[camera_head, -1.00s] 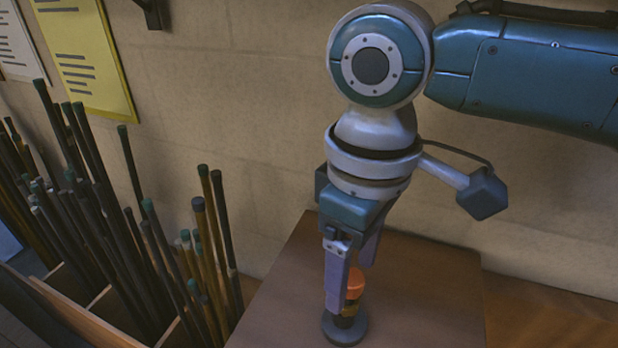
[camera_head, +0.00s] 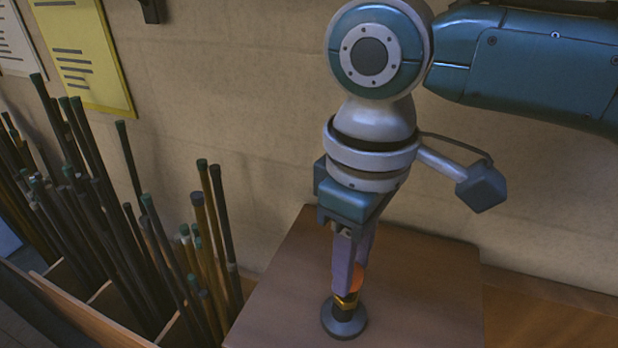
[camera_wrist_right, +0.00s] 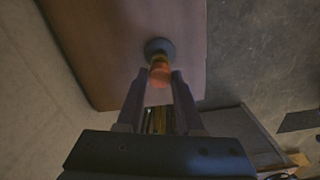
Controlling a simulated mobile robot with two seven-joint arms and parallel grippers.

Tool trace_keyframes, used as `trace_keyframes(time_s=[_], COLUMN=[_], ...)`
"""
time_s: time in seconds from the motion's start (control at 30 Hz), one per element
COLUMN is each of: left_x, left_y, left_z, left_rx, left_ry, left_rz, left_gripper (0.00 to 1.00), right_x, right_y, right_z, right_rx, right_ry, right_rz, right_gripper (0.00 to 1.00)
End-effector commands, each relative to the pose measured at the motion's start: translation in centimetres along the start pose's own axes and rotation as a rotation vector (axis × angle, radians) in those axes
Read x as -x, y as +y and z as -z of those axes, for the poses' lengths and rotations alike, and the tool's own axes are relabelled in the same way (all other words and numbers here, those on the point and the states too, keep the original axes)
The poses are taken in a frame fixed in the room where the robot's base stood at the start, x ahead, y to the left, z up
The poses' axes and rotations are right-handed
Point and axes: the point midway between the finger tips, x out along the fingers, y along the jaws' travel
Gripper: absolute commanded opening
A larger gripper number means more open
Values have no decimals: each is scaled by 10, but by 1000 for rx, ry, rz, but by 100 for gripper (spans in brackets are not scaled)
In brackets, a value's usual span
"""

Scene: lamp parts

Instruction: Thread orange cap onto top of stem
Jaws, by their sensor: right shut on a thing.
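The lamp stem stands upright on a dark round base (camera_head: 345,321) on the wooden table top. A gold band (camera_head: 346,301) sits low on the stem, and the orange cap (camera_head: 358,279) is above it, at the top. My right gripper (camera_head: 347,288) points down and is shut on the orange cap, with one finger hiding part of it. In the right wrist view the cap (camera_wrist_right: 160,76) shows between the two fingertips, with the base (camera_wrist_right: 159,48) beyond it. The contact between cap and stem is hard to make out. My left gripper is not in view.
The wooden table top (camera_head: 425,290) around the base is clear. A divided wooden bin (camera_head: 75,318) of several upright rods (camera_head: 215,225) stands to the left. A beige wall (camera_head: 240,80) with pinned sheets (camera_head: 82,50) is behind.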

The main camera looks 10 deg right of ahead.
Motion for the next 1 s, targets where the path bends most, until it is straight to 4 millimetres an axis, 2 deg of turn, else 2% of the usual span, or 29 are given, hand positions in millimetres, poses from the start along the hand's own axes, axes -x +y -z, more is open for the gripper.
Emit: trace_keyframes(time_s=[0.03, 0.2, 0.57, 1.0], left_x=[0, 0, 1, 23], left_y=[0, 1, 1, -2], left_z=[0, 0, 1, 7], left_rx=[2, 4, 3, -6], left_ry=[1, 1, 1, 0], left_rz=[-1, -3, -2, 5], left_gripper=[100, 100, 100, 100], right_x=[0, 0, 1, 2], right_y=[0, 0, 0, 0], right_z=[0, 0, 0, 0], right_rx=[0, 0, -5, -180], right_ry=[0, 0, 0, -1], right_rz=[0, 0, 0, 1], right_gripper=[17, 0, 0, 0])
